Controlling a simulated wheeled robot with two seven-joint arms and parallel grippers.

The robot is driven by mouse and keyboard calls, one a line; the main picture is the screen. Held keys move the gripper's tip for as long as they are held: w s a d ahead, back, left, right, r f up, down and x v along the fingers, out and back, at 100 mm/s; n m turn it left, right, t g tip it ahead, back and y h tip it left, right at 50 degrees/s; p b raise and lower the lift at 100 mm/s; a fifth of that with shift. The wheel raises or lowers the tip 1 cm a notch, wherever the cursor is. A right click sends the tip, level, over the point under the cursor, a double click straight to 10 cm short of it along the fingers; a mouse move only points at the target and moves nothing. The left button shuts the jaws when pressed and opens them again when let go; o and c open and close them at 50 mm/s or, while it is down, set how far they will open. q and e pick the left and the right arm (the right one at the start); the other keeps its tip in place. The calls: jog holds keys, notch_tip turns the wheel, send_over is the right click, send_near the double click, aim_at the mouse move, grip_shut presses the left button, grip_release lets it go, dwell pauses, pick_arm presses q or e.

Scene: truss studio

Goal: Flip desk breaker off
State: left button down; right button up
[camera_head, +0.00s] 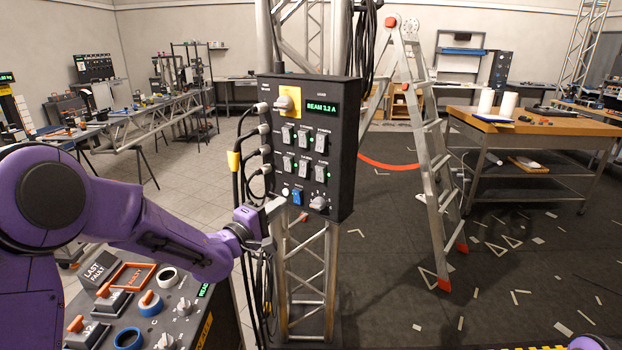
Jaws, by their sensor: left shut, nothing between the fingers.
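A black power box (343,150) hangs on the truss, with a lit display reading BEAM 3.2 A. Several grey breaker switches (305,168) with green lights sit in two rows on its face. Their labels are too small to read, so I cannot tell which is the desk breaker. A large knob on a yellow plate (290,104) is above them, and a blue switch (297,197) and a small dial are below. My left gripper (277,206) is shut and empty at the box's lower left corner; I cannot tell whether it touches.
Plugs and cables (263,130) line the box's left side. A slanted control console (130,310) stands below my left arm. A stepladder (430,150) stands to the right, with a wooden-topped workbench (560,126) beyond. Dark floor between them is open, with scattered light strips.

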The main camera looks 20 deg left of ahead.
aim_at(318, 170)
pick_arm(q)
jog(key=shift+w+r, duration=0.15)
jog(key=shift+r, duration=0.45)
jog(key=p+x, duration=0.2)
jog(key=x, duration=0.4)
jog(key=p+x, duration=0.3)
jog(key=x, duration=0.3)
jog(key=shift+w+d+r, duration=0.25)
jog(key=shift+w, duration=0.05)
jog(key=shift+w+d, duration=0.2)
jog(key=shift+w, duration=0.4)
jog(key=shift+w+r+p, duration=0.15)
jog(key=shift+p, duration=0.2)
